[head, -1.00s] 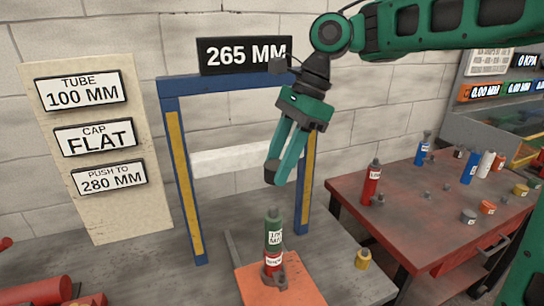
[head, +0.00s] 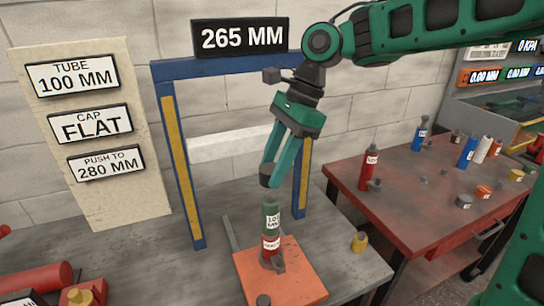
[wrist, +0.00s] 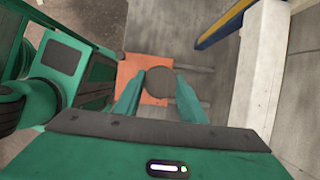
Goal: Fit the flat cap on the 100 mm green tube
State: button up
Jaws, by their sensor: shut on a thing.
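The green tube (head: 271,214), labelled 100, stands upright on a red labelled base piece (head: 271,245) on an orange plate (head: 300,272). My gripper (head: 272,168) points down, shut on a dark grey round cap (head: 268,180) just above the tube's top. A small gap seems to show between cap and tube; contact is hard to judge. In the wrist view the cap (wrist: 160,82) is a dark disc between the fingertips and hides the tube. Signs read tube 100 mm, cap flat (head: 91,124), push to 280 mm.
A blue and yellow frame (head: 180,165) with a 265 MM display (head: 240,37) stands behind the tube. A yellow piece (head: 359,242) sits on the bench to the right. The red table (head: 420,205) holds a red tube (head: 369,168) and several small parts.

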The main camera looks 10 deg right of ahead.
jog(key=shift+f, duration=0.65)
jog(key=shift+f, duration=1.9)
dwell(1.2)
jog(key=o, duration=1.2)
jog(key=v, duration=1)
jog(key=shift+w+d+r, duration=0.1)
jog(key=shift+d+r, duration=0.1)
jog(key=shift+r, duration=0.15)
